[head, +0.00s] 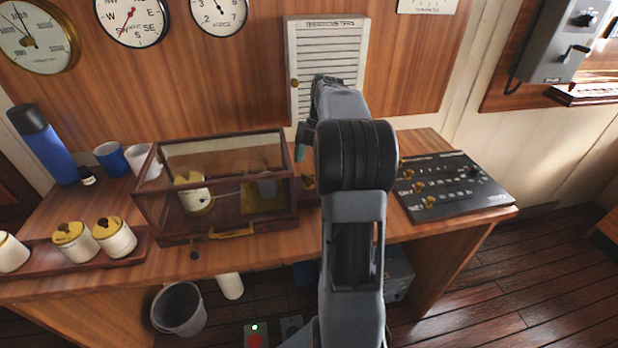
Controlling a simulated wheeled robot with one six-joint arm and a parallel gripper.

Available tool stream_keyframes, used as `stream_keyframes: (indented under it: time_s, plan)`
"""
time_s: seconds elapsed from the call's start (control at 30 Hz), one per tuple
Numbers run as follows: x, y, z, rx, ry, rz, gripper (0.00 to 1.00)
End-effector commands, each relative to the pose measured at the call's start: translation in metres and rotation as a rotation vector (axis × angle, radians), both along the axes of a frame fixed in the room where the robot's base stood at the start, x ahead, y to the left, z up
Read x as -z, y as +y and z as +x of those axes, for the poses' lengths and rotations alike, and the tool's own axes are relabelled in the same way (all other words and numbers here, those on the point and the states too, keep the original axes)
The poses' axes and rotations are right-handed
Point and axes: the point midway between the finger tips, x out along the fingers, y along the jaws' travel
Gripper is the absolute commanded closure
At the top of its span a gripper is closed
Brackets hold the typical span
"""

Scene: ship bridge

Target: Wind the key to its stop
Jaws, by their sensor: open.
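A wooden case with glass panes (172,228) stands on the desk, with a brass handle (232,232) low on its front. Behind its glass are a white drum with a brass top (196,200) and some brass works (262,194). I cannot make out a key for certain. A small brass piece (308,183) shows just right of the case, partly hidden by my arm. My gripper (302,142) is above the case's back right corner, mostly hidden behind my wrist. It is open, and I see nothing held in it.
A wooden tray (142,240) with several brass-topped white drums lies left of the case. A blue flask (45,145), a blue mug (110,159) and a white mug (140,158) stand behind. A black control panel (455,190) is at right.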

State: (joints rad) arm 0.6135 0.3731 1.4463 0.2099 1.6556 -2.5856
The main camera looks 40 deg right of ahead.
Motion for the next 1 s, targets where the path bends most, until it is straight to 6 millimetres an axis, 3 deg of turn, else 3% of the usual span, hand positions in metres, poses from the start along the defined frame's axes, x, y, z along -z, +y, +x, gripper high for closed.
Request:
stream_keyframes:
  time_s: [0.3,0.77,1.0]
  plan:
    - [0.036,0.013,-0.006,0.003,0.001,0.001,0.30]
    - [0.043,0.015,-0.008,0.005,0.000,-0.001,0.30]
    - [0.043,0.015,-0.008,0.005,0.000,-0.001,0.52]
